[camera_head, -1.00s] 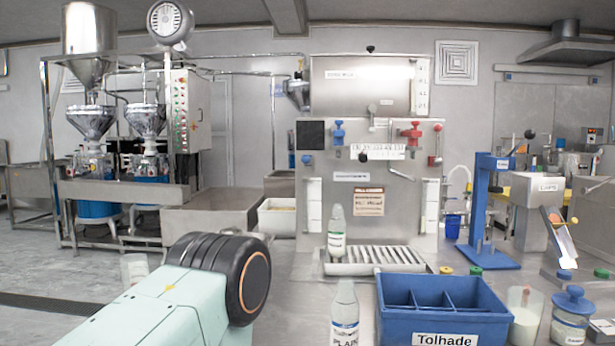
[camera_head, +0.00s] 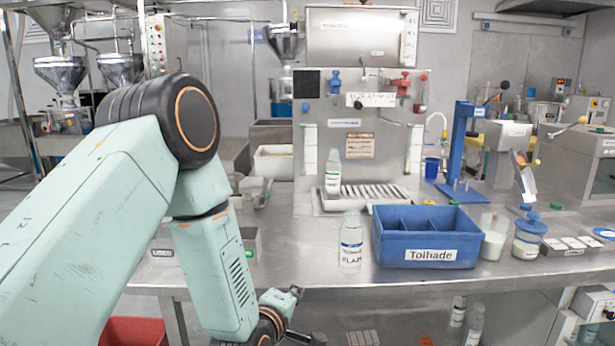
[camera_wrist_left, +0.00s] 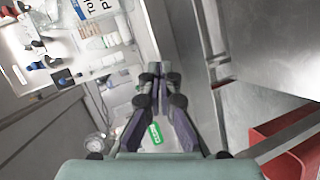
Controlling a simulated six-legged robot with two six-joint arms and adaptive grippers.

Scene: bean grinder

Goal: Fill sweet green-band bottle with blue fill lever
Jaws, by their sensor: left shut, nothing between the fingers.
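A bottle with a green band (camera_head: 333,172) stands upright on the drip tray (camera_head: 370,196) of the steel filling machine. The blue fill lever (camera_head: 336,82) is on the machine's front, above this bottle. A red lever (camera_head: 402,84) is to its right. A bottle labelled PLAIN with a blue band (camera_head: 350,243) stands on the counter in front. My left arm bends down in front of the counter's near edge, well away from the bottle and lever. In the left wrist view, my left gripper (camera_wrist_left: 158,72) is shut and empty. My right gripper is not in view.
A blue divided crate labelled Tolhade (camera_head: 430,254) stands right of the PLAIN bottle. Beyond it are a jar with a blue lid (camera_head: 529,238) and a blue press stand (camera_head: 462,150). A red bin (camera_head: 133,330) is below, at lower left. Several bottles sit under the counter.

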